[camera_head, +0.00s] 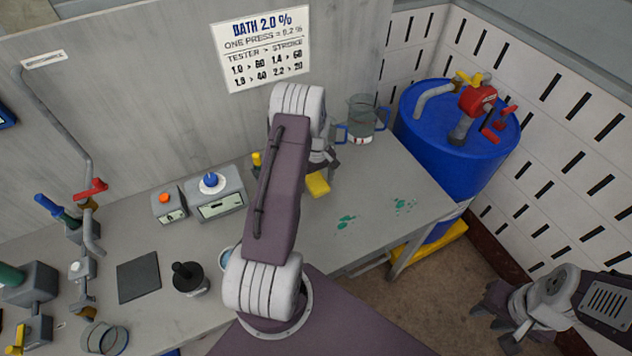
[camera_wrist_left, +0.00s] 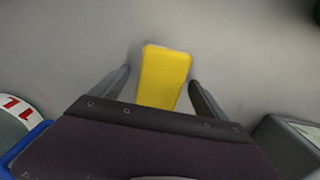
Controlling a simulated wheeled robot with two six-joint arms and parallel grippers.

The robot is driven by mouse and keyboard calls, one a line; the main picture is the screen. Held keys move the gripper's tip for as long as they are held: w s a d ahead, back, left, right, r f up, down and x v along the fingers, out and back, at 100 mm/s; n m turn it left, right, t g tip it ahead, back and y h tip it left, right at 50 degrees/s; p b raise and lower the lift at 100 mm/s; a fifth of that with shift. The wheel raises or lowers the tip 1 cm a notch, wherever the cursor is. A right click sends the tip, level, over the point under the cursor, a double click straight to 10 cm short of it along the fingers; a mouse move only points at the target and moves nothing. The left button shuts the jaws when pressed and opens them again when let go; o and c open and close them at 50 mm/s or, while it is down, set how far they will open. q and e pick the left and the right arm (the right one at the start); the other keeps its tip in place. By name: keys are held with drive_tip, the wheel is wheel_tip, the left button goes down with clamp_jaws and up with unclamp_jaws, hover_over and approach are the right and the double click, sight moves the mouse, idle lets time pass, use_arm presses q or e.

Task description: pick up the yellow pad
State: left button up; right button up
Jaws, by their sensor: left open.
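The yellow pad (camera_head: 318,184) lies flat on the grey worktable, just below my left gripper (camera_head: 328,160) in the head view. In the left wrist view the yellow pad (camera_wrist_left: 163,77) sits between the two dark fingers of my left gripper (camera_wrist_left: 160,85). The fingers are open, with a gap on each side of the pad. The pad's near end is hidden behind the gripper body. My right gripper (camera_head: 500,318) hangs over the floor at the lower right of the head view, away from the pad; its jaw state is unclear.
Green spills (camera_head: 346,222) mark the worktable (camera_head: 400,170) on the right. A grey box with a blue knob (camera_head: 215,195) stands to the left. A blue barrel (camera_head: 455,135) stands beyond the table's right end.

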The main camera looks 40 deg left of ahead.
sight(316, 183)
use_arm(q)
drive_tip(key=c, duration=1.4)
drive_tip(key=shift+r, duration=0.1)
drive_tip(key=shift+c, duration=0.2)
drive_tip(key=shift+r, duration=0.25)
drive_tip(key=r, duration=0.1)
drive_tip(key=r+b, duration=0.1)
drive_tip(key=r, duration=0.2)
drive_tip(key=shift+s+d, duration=0.25)
drive_tip(key=shift+s, duration=0.15)
drive_tip(key=s+d+r+b, duration=0.2)
drive_tip(key=s+d+r, duration=0.3)
drive_tip(key=s, duration=0.4)
drive_tip(key=shift+s+r, duration=0.3)
drive_tip(key=shift+r, duration=0.4)
